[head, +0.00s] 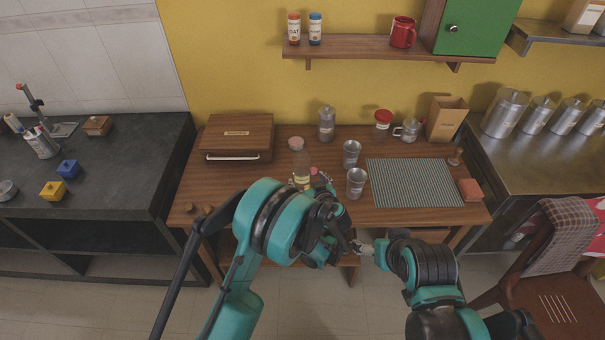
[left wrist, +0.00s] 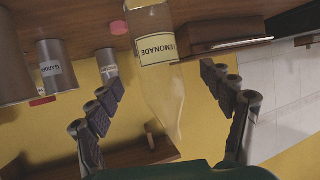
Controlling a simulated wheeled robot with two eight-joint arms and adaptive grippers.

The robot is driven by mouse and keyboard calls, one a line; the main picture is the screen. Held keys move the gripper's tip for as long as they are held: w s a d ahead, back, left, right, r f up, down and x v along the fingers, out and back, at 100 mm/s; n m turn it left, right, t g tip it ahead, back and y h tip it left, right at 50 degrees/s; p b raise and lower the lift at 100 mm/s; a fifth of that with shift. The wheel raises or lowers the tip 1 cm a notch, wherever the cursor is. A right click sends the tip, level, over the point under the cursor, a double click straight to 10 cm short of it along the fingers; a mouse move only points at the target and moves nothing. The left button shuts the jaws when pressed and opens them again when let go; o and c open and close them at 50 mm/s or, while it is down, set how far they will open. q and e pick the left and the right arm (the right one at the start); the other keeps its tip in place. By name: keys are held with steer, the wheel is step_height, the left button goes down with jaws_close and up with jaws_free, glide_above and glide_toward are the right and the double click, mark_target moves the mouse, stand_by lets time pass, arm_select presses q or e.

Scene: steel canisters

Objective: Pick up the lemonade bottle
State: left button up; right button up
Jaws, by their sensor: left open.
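The lemonade bottle (head: 302,165) is clear with a pale yellow label and stands on the wooden table, left of two steel cups. In the left wrist view the bottle (left wrist: 158,50) hangs upside down in the picture, its label reading LEMONADE. My left gripper (head: 319,182) is at the bottle's right side in the head view, partly hidden by my arm. In the left wrist view its fingers (left wrist: 168,95) are spread wide, one on each side of the bottle, with gaps showing. My right gripper (head: 363,248) is low in front of the table; its fingers are too small to read.
Two steel cups (head: 356,183) stand just right of the left gripper. A wooden box (head: 236,137) is at the back left, a steel canister (head: 326,124) at the back. A striped mat (head: 414,182) lies on the right. A shelf (head: 375,47) hangs above.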

mark_target(302, 172)
arm_select(q)
steer(key=shift+d+f, duration=0.2)
steer(key=shift+f, duration=0.15)
steer(key=shift+w+a+f, duration=0.1)
steer(key=shift+w+f, duration=0.05)
steer(key=shift+w, duration=0.2)
steer(key=b+x, duration=0.3)
steer(key=x, duration=0.4)
steer(key=c, duration=1.5)
steer(key=shift+r, duration=0.3)
steer(key=shift+c, duration=0.2)
